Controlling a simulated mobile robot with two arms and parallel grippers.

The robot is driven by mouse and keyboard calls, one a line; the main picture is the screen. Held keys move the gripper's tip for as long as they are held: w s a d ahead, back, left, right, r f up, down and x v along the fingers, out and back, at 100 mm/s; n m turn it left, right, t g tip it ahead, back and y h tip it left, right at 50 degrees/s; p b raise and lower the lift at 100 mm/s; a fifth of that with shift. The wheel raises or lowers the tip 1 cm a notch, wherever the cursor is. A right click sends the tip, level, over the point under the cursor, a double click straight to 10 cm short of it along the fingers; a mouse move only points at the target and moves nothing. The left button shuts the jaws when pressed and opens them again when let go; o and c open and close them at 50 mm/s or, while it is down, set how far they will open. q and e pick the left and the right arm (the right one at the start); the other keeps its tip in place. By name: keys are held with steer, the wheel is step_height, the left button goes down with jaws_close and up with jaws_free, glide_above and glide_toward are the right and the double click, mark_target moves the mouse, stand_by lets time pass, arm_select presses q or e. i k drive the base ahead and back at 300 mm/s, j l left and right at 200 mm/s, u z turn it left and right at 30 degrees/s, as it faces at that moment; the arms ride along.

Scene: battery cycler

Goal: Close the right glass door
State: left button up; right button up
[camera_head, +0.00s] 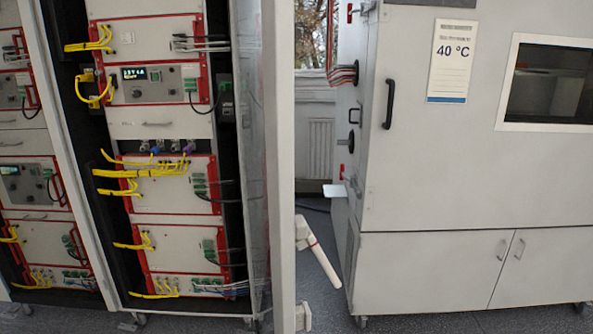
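The right glass door (279,160) stands open in the head view. It is seen nearly edge-on, with its pale frame running from top to bottom to the right of the battery cycler cabinet (160,120). A narrow strip of its glass (252,120) shows left of the frame edge. A white lever-like part with a red band (319,257) juts out low at the right of the door frame; it looks like a handle. The cabinet bay behind the door is exposed, with red-edged modules and yellow cables. Neither of my grippers is in view.
A large grey test chamber (430,170) marked 40 °C stands on the right, with a black handle (389,104) and a white ledge (335,191) on its side. A narrow floor gap lies between it and the door. A radiator (320,148) is behind.

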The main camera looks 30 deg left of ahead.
mark_target(277, 32)
steer(key=i+l+u, duration=0.15)
steer(key=u, duration=0.25)
steer(key=i+l+u, duration=0.2)
steer(key=u, duration=0.25)
steer(key=i+l+u, duration=0.15)
steer(key=l+u, duration=0.25)
steer(key=i+l+u, duration=0.1)
steer(key=l+u, duration=0.15)
steer(key=u, duration=0.15)
steer(key=l+u, duration=0.8)
steer(key=k+l+u, duration=0.2)
steer(key=l+u, duration=0.15)
